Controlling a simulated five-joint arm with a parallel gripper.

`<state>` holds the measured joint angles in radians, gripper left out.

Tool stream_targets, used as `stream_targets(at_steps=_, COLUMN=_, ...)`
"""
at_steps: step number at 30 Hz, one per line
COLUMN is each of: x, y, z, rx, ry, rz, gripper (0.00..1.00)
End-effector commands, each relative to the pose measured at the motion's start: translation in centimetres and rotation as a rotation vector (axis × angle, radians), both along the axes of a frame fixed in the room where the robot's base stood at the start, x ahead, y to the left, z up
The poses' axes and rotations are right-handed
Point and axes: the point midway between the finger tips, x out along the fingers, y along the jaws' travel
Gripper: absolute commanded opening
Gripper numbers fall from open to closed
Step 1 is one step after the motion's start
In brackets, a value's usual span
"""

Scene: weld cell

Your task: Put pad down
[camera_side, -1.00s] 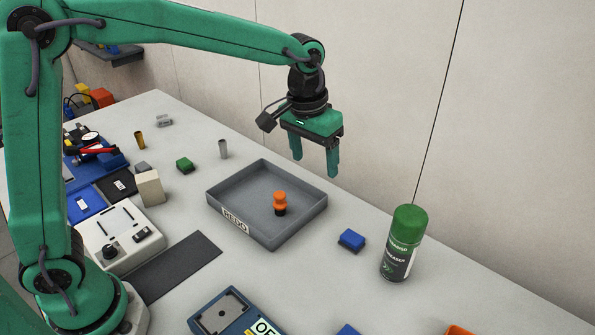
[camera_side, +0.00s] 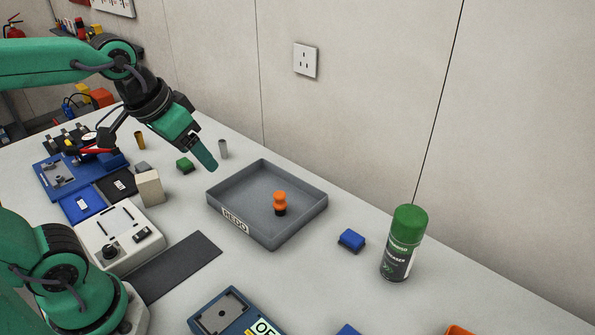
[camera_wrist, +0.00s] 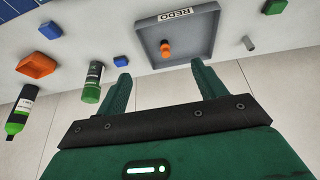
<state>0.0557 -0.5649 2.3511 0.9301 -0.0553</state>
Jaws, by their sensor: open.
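My gripper (camera_side: 207,155) is open, tilted down and to the right, in the air by the left back corner of the grey tray. In the wrist view my gripper (camera_wrist: 160,70) has two green fingers spread apart with nothing between them. I cannot tell which thing is the pad. A blue block (camera_side: 351,240) lies right of the tray, and a green block (camera_side: 184,164) lies left of it. Both lie flat on the table, away from my fingers. A flat dark mat (camera_side: 180,265) lies in front of the tray.
The grey tray (camera_side: 293,229) labelled REDO holds an orange-and-black knobbed piece (camera_side: 280,203). A green-capped spray can (camera_side: 402,243) stands at right. A small grey cylinder (camera_side: 223,149) and a beige block (camera_side: 150,188) stand at left. The table between tray and can is mostly clear.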

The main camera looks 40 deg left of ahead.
Motion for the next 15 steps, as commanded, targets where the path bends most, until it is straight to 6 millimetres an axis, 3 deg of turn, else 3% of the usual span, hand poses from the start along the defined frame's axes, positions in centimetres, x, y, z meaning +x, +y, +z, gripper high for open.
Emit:
stream_targets(at_steps=6, x=-3.0, y=1.2, z=-1.1, rx=0.016, ry=-0.052, rz=0.006, gripper=0.70)
stream_targets(at_steps=15, x=-4.0, y=1.5, z=-1.6, rx=0.023, ry=-0.067, rz=0.006, gripper=0.70)
